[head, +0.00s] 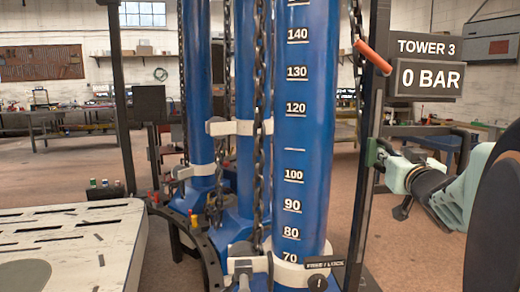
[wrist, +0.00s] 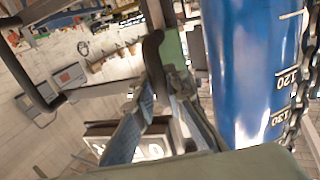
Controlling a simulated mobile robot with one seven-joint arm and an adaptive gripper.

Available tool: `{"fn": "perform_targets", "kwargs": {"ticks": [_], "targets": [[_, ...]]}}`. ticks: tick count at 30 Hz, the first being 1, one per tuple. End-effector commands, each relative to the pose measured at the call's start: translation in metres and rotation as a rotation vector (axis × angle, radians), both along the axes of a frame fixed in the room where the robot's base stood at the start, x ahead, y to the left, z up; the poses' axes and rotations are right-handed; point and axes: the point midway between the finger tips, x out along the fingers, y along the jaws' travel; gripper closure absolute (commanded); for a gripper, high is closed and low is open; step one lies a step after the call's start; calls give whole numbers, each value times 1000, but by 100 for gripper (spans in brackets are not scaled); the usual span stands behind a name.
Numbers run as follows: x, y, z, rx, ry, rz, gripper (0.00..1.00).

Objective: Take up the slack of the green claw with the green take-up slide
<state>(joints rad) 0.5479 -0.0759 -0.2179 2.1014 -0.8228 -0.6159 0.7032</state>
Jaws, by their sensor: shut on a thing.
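My gripper (head: 385,158) reaches in from the right in the head view, with its fingertips at a small green part on the dark upright post. This green part looks like the green take-up slide (head: 372,151). In the wrist view my gripper's fingers (wrist: 166,88) close on a dark curved handle (wrist: 153,58) beside a green plate (wrist: 173,47). The gripper is shut on it. The fingers hide part of the slide. I cannot make out a green claw. Pale claws clasp the blue columns, one at the front column's foot (head: 256,264).
The blue front column (head: 303,130) with its scale stands left of my gripper. Dark chains (head: 260,120) hang beside the columns. A red-orange handle (head: 373,57) juts out above my gripper. A sign reads TOWER 3, 0 BAR (head: 428,78). A pale slotted table (head: 70,240) is at left.

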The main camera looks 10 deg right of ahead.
Motion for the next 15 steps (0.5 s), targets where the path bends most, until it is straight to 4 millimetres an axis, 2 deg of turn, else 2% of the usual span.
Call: {"fn": "perform_targets", "kwargs": {"ticks": [7, 15], "targets": [[0, 0, -6, 0, 1, 0, 100], [0, 0, -42, 4, 7, 0, 100]]}}
